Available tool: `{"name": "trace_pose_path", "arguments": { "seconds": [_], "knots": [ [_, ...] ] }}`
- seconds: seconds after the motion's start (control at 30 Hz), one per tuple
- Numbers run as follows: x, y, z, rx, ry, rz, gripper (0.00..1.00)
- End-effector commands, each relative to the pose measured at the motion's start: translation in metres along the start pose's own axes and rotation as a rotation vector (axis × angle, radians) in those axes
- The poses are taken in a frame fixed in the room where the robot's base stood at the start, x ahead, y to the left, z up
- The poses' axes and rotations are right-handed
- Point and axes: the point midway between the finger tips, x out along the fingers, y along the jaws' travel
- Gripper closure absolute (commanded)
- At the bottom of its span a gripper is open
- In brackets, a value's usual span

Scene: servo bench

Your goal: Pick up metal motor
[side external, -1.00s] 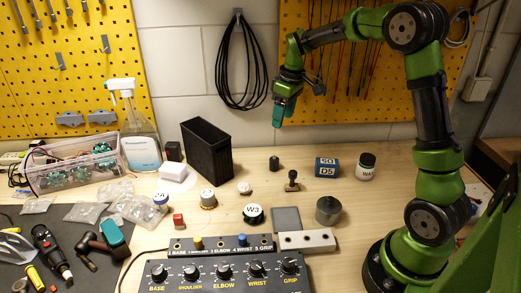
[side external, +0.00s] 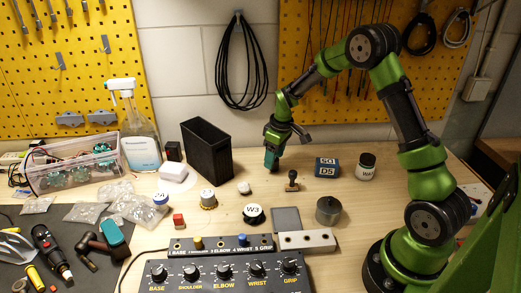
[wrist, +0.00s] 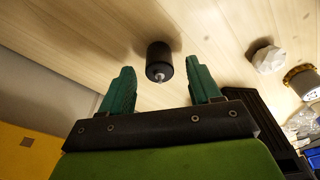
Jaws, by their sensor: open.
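A small dark cylinder with a short metal shaft, which looks like the motor (wrist: 159,58), stands on the wooden bench. In the wrist view it sits just past my fingertips, roughly midway between them. A wider grey metal cylinder (side external: 328,210) with a small stub on top stands nearer the camera, to the right.
A small knobbed post (side external: 293,181) stands close to the right of my gripper. A tall black bin (side external: 207,150) stands left. A control box (side external: 225,270) fills the front.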

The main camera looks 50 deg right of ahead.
Motion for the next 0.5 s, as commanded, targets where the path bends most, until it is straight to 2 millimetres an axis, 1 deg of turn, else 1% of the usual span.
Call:
{"name": "trace_pose_path", "arguments": {
  "seconds": [0.03,0.13,0.23,0.4,0.43,0.5],
  "knots": [
    [0.009,-0.001,0.001,0.000,-0.003,-0.001,0.38],
    [0.019,0.000,0.000,0.000,-0.001,-0.001,0.38],
    [0.022,0.000,0.000,0.000,0.000,0.000,0.38],
    [0.022,0.000,0.000,0.000,0.001,0.000,0.38],
    [0.022,0.000,0.000,0.000,0.001,0.000,0.39],
    [0.022,0.000,0.000,0.000,0.001,0.000,0.50]
  ]
}}
